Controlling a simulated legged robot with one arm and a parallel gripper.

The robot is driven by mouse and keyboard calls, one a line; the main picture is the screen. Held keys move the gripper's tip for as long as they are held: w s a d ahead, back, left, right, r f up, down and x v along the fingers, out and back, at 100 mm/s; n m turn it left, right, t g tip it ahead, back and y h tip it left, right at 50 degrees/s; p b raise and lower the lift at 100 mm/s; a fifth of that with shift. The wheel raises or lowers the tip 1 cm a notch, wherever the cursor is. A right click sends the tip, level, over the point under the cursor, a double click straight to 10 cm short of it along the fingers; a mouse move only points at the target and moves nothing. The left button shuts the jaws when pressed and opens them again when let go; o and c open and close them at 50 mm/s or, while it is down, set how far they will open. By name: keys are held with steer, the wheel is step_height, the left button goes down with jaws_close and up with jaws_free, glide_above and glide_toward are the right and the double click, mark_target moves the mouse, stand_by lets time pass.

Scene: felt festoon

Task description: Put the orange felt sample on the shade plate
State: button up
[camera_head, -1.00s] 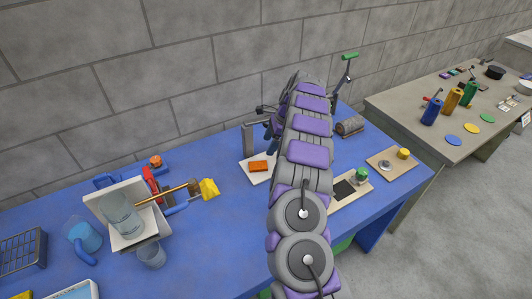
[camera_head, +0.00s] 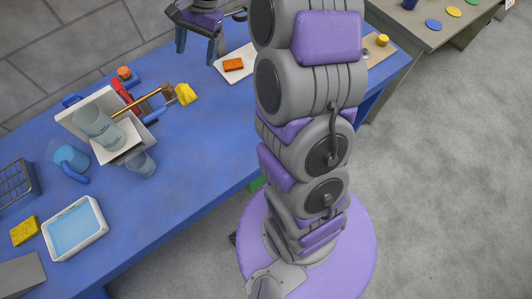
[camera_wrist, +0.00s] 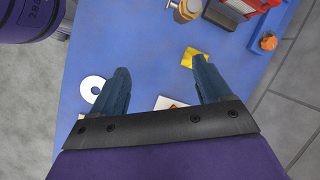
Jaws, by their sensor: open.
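A small orange block (camera_head: 233,64), seemingly the orange felt sample, lies on a white plate (camera_head: 222,75) on the blue table in the head view. I cannot tell whether this white plate is the shade plate. My gripper (camera_head: 197,48) points down, open and empty, above the table to the left of the orange block. In the wrist view my gripper (camera_wrist: 160,66) has its two fingers wide apart. Part of a white plate (camera_wrist: 163,102) with a reddish-orange bit shows low between them, mostly hidden by the gripper body.
A yellow piece (camera_head: 185,94), a white stand with a glass vessel (camera_head: 97,127), a blue jug (camera_head: 70,158), a white tray (camera_head: 75,230) and a yellow sponge (camera_head: 24,231) occupy the table's left side. A white ring (camera_wrist: 92,90) lies left of the fingers. The table's front middle is clear.

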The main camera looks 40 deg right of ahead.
steer(key=s+a+n+h, duration=0.1)
steer(key=s+n, duration=0.2)
steer(key=s, duration=0.8)
steer(key=s+n+g+h, duration=0.1)
steer(key=s+n, duration=0.3)
steer(key=s, duration=0.8)
steer(key=s+a+n+h, duration=0.1)
steer(key=s+n, duration=0.3)
steer(key=s, duration=0.7)
steer(key=shift+s+a+f+h, duration=0.25)
steer(key=shift+a+h, duration=0.1)
steer(key=shift+h, duration=0.35)
